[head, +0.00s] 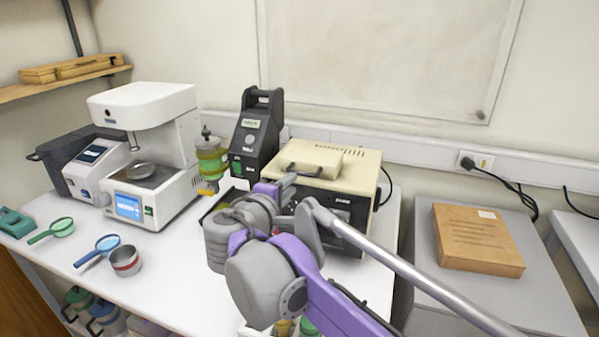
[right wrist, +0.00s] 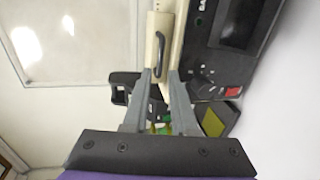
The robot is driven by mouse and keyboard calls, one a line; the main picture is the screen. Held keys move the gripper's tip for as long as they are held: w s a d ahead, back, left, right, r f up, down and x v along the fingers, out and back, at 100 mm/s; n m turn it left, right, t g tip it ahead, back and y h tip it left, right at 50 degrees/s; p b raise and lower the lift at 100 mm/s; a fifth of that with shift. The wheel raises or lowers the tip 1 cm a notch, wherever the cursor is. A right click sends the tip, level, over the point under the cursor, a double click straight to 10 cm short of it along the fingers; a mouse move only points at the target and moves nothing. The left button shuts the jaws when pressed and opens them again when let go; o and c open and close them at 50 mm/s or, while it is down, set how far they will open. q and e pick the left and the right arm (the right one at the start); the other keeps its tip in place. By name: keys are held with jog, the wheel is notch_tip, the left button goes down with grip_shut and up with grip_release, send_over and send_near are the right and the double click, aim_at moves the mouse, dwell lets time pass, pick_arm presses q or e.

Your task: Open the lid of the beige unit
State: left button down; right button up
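The beige unit (head: 362,170) stands at the back right of the white bench in the head view. Its beige lid (head: 318,155) lies flat on top, with a dark handle (head: 303,173) at the front. In the right wrist view the handle (right wrist: 160,52) is just beyond my fingertips. My right gripper (head: 283,187) is in front of the unit's left front, partly hidden by my arm. The right wrist view shows its two fingers (right wrist: 160,78) apart, with the handle ahead of the gap and nothing clearly held. My left gripper is not in view.
A black device (head: 256,135) stands close left of the unit. A white instrument (head: 150,105), green bottle (head: 210,158), metal cup (head: 125,261) and two magnifiers are farther left. A wooden box (head: 475,238) lies on the right-hand table, across a gap.

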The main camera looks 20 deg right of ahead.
aim_at(302, 174)
jog(key=x, duration=0.9)
jog(key=shift+w+d+f, duration=0.15)
jog(key=shift+d, duration=0.05)
grip_shut()
dwell(1.1)
